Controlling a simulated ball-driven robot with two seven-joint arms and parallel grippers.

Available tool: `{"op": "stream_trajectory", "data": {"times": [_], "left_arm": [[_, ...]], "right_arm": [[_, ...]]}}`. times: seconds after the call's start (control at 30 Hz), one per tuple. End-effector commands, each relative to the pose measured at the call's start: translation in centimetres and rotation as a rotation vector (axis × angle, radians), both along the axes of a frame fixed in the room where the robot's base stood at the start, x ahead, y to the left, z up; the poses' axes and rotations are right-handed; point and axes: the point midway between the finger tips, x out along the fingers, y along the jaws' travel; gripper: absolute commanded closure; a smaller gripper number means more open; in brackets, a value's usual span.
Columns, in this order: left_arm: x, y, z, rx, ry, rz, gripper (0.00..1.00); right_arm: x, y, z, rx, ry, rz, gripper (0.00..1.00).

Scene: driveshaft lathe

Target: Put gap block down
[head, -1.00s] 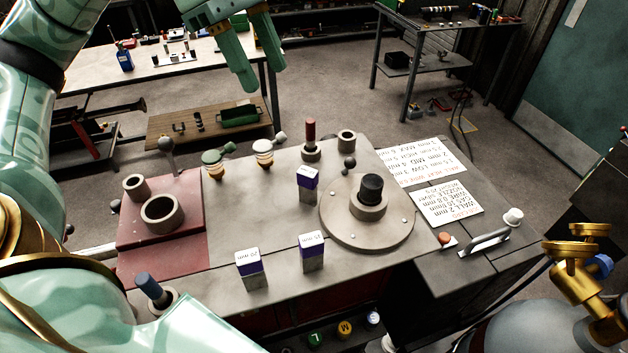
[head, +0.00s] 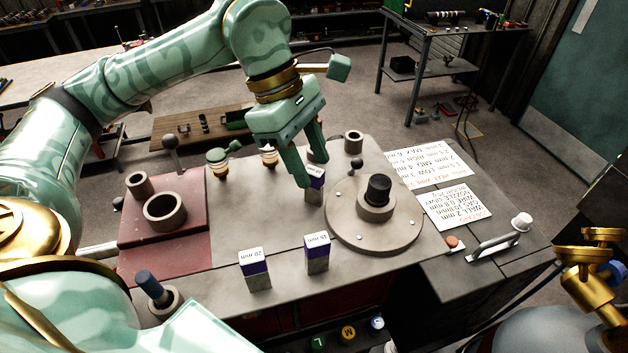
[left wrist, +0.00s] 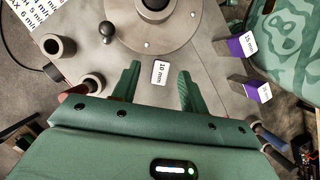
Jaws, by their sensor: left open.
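The 10 mm gap block (head: 315,190) stands upright on the bench, left of the round plate, with its top partly hidden by my left gripper (head: 312,172). That gripper is open, pointing down over the block. In the left wrist view the white 10 mm label (left wrist: 160,73) lies between the two spread fingertips (left wrist: 159,68), with gaps on both sides. How far down the fingers reach beside the block is unclear. The 15 mm block (head: 317,253) and 20 mm block (head: 254,270) stand upright near the bench's front edge. My right gripper is not in view.
The round plate (head: 345,232) carries a ring with a black cylinder (head: 378,190). A red plate (head: 190,235) with grey rings lies at left. Text cards (head: 452,208) lie at right.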

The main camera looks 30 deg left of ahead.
Motion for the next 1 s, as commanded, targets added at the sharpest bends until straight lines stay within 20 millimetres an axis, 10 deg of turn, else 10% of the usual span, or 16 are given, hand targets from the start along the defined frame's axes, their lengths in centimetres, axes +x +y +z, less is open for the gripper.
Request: {"op": "stream_trajectory", "data": {"times": [0.3, 0.47, 1.0], "left_arm": [[0.0, -0.3, -0.7, 0.0, 0.0, 0.001, 0.59], [0.0, -0.3, -0.7, 0.0, 0.0, 0.0, 1.0], [0.1, -0.3, 1.4, -0.001, -0.006, -0.001, 1.0]], "right_arm": [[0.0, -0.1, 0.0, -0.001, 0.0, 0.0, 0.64], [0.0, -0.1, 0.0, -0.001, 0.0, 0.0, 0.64], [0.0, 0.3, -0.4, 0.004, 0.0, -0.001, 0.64]]}}
